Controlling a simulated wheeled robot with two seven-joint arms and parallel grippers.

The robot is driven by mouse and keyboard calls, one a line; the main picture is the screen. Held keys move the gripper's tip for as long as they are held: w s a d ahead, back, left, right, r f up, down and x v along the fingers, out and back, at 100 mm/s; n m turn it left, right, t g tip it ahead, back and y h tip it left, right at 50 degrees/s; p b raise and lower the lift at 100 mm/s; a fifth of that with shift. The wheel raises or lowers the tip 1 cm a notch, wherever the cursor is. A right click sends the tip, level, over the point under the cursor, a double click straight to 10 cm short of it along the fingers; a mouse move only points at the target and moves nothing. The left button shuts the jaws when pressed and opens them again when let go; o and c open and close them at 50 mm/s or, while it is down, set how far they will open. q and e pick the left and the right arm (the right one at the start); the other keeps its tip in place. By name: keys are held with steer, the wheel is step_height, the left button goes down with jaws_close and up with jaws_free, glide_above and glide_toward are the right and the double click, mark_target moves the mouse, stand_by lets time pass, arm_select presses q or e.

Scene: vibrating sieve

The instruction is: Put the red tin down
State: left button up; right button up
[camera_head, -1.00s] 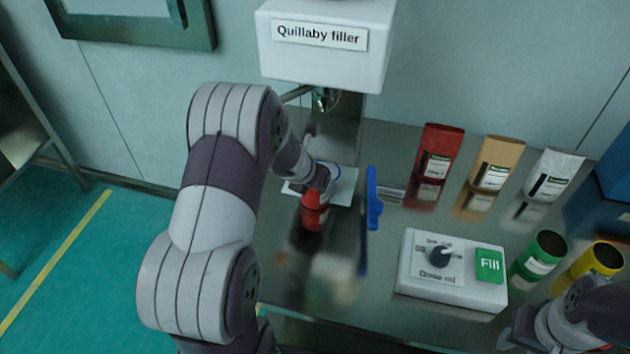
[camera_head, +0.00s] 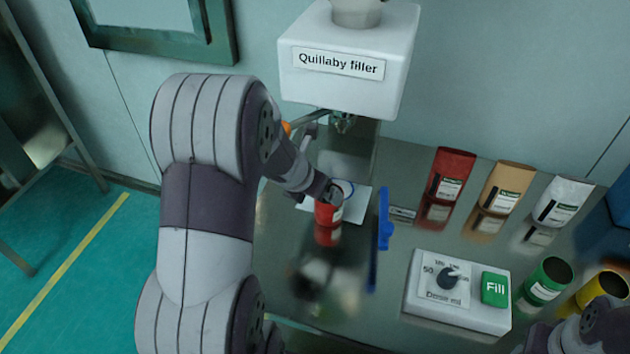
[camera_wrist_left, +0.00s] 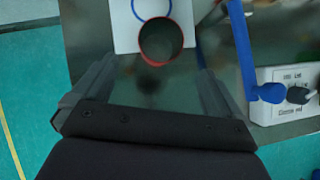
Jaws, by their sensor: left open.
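The red tin (camera_head: 327,210) stands upright and open-topped at the front edge of the white pad (camera_head: 361,198) under the filler. It overlaps the near part of the pad's blue ring (camera_wrist_left: 152,8), so it is not centred in it. In the left wrist view the tin's red rim (camera_wrist_left: 167,60) lies ahead of my left gripper (camera_wrist_left: 157,72). The fingers are spread wide, with a gap visible on each side of the tin. In the head view my left gripper (camera_head: 322,190) is beside and behind the tin. Of my right arm only links show at lower right; its gripper is not visible.
The Quillaby filler (camera_head: 346,75) overhangs the pad. A blue upright bar (camera_head: 383,225) is right of the tin. A dose box (camera_head: 430,302) with dial and Fill button, green (camera_head: 546,280) and yellow (camera_head: 598,291) tins, and red, tan and white bags stand further right.

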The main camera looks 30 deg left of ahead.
arm_select(q)
steer(key=s+d+m+g, duration=0.2)
steer(key=s+d+m, duration=0.4)
steer(key=m, duration=1.2)
steer(key=s+d+m+g, duration=0.3)
steer(key=s+d+m, duration=0.3)
steer(key=m, duration=1.2)
steer(key=shift+s+r, duration=0.15)
steer(key=shift+s, duration=0.75)
steer(key=shift+d, duration=0.1)
